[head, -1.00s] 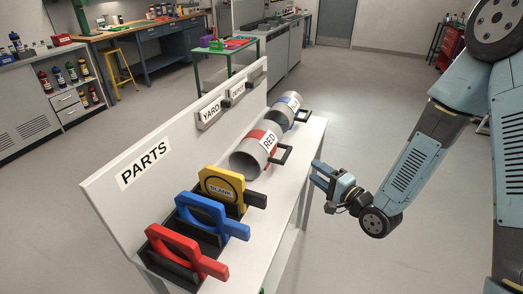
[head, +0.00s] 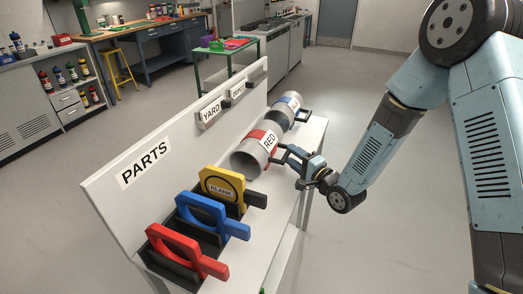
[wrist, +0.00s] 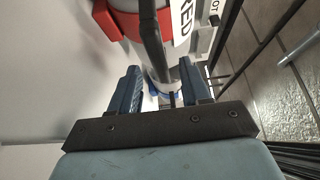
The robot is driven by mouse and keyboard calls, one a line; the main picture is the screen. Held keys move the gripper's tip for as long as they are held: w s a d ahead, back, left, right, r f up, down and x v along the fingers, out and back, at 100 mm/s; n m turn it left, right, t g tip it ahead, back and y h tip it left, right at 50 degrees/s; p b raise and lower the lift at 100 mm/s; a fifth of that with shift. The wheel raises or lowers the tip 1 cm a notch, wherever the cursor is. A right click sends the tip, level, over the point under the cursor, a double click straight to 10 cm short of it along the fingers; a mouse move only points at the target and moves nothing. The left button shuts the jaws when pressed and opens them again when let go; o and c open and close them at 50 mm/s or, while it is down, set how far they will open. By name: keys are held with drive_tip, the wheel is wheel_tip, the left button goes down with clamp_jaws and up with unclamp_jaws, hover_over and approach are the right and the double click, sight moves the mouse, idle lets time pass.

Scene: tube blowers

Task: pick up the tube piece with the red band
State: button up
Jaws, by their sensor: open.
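The tube piece with the red band (head: 247,155) is a grey cylinder lying on the white bench, with a "RED" label and a dark handle on its right side. My gripper (head: 284,158) is at that handle, its fingers open. In the wrist view the red band (wrist: 107,20) shows at the top left, and the dark handle bar (wrist: 152,45) runs down between the fingers of my gripper (wrist: 161,88). I cannot tell whether either finger touches the bar. The tube with the blue band (head: 284,106) lies just behind the red one.
Yellow (head: 221,188), blue (head: 205,215) and red (head: 180,250) handled plates stand in black holders at the near end of the bench. A white back panel (head: 150,190) with a "PARTS" label rises along the left. Open floor lies to the right.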

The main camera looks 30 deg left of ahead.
sight(287, 152)
drive_tip(key=shift+x, duration=1.75)
clamp_jaws()
